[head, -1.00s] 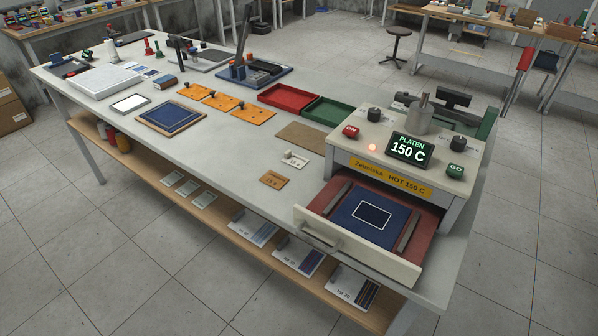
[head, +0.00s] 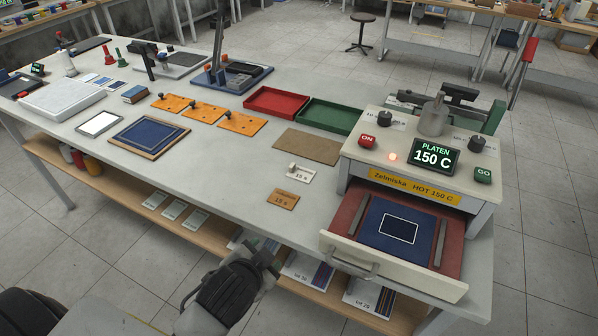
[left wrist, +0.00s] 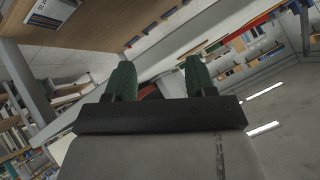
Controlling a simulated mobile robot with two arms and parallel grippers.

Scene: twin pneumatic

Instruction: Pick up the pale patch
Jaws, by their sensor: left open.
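A pale, white rectangular piece (head: 100,123) in a dark frame lies on the left part of the table; it looks like the pale patch, but I cannot be sure. A dark blue cloth on a board (head: 150,134) lies to its right. Another dark blue cloth (head: 375,226) with a white-outlined rectangle (head: 399,229) lies in the open press drawer. My left gripper (head: 268,260) is low in front of the table's front edge, away from the pale piece. In the left wrist view its green fingers (left wrist: 159,78) are apart with nothing between them. My right gripper is not in view.
The press (head: 410,150) reads 150 C, and its drawer (head: 390,267) sticks out at the front right. Orange plates (head: 205,113), a red tray (head: 276,102) and a green tray (head: 329,116) stand mid-table.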

